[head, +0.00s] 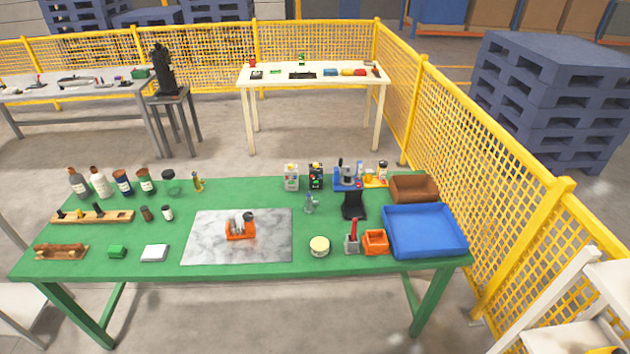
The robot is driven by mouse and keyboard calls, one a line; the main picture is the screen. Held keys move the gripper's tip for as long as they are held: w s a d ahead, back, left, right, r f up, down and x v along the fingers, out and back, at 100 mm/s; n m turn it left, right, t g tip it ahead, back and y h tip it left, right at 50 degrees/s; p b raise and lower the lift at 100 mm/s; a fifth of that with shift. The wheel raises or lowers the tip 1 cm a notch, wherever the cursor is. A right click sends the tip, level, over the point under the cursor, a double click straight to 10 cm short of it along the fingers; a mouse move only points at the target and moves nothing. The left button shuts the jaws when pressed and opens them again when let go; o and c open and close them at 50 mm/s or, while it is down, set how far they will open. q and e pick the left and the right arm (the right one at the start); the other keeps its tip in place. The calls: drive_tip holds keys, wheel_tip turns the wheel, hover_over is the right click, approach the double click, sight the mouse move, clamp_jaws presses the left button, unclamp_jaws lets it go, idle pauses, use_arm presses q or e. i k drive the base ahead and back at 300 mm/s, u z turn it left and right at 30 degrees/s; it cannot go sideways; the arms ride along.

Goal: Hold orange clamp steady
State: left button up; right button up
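An orange clamp-like piece (237,233) sits near the middle of a grey marbled board (205,246) on the green table. A small grey and dark part rests in or against its top; the exact fit is too small to tell. Neither of my grippers is in the head view, and nothing visible touches the orange piece.
The green table (300,267) also holds a blue tray (425,232), a brown bin (414,188), an orange box (375,242), a round tin (319,246) and several bottles at the back left. Yellow fencing (480,150) runs along the right. The board around the orange piece is clear.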

sight(247, 217)
drive_tip(key=z, duration=0.3)
drive_tip(key=i, duration=1.35)
drive_tip(key=u, duration=0.5)
